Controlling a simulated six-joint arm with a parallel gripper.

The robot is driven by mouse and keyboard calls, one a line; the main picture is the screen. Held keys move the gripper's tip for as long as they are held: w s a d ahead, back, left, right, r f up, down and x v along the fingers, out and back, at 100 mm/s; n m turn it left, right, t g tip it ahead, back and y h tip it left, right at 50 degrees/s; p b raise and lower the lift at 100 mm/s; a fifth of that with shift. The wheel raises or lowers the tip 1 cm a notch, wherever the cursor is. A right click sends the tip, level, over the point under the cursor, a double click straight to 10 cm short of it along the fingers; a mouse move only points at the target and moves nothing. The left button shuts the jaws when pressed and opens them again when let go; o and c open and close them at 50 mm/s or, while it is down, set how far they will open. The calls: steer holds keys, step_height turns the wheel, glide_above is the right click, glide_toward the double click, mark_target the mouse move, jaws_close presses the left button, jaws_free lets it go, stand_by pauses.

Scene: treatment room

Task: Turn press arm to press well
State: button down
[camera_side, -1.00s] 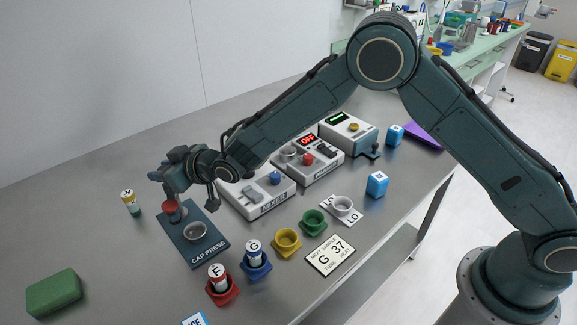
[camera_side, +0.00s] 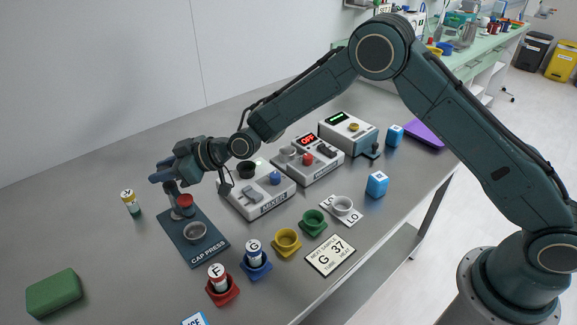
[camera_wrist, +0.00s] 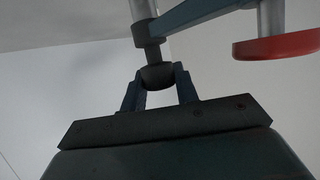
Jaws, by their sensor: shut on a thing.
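The cap press has a dark blue base (camera_side: 204,248) lettered CAP PRESS, with a grey round well (camera_side: 195,231) near its front end. Its red press pad (camera_side: 184,201) shows above and slightly left of the well in the side view; I cannot tell its exact offset over the well. In the wrist view the red pad (camera_wrist: 280,45) hangs from the blue press arm (camera_wrist: 195,13). My gripper (camera_wrist: 158,78) is shut on a dark round knob (camera_wrist: 157,74) of the press, below the post in that picture. My gripper (camera_side: 160,177) hides the top of the press in the side view.
A Y vial (camera_side: 130,202) stands left of the press. A red holder (camera_side: 222,291) with vial F and a blue holder (camera_side: 256,267) with vial G stand in front. The mixer (camera_side: 257,193) is close on the right. A green block (camera_side: 54,292) lies front left.

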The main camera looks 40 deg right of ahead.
steer(key=c, duration=1.1)
jaws_free()
steer(key=shift+o, duration=0.2)
steer(key=shift+s+d, duration=0.1)
steer(key=v, duration=1.3)
steer(key=shift+s+d+r, duration=0.2)
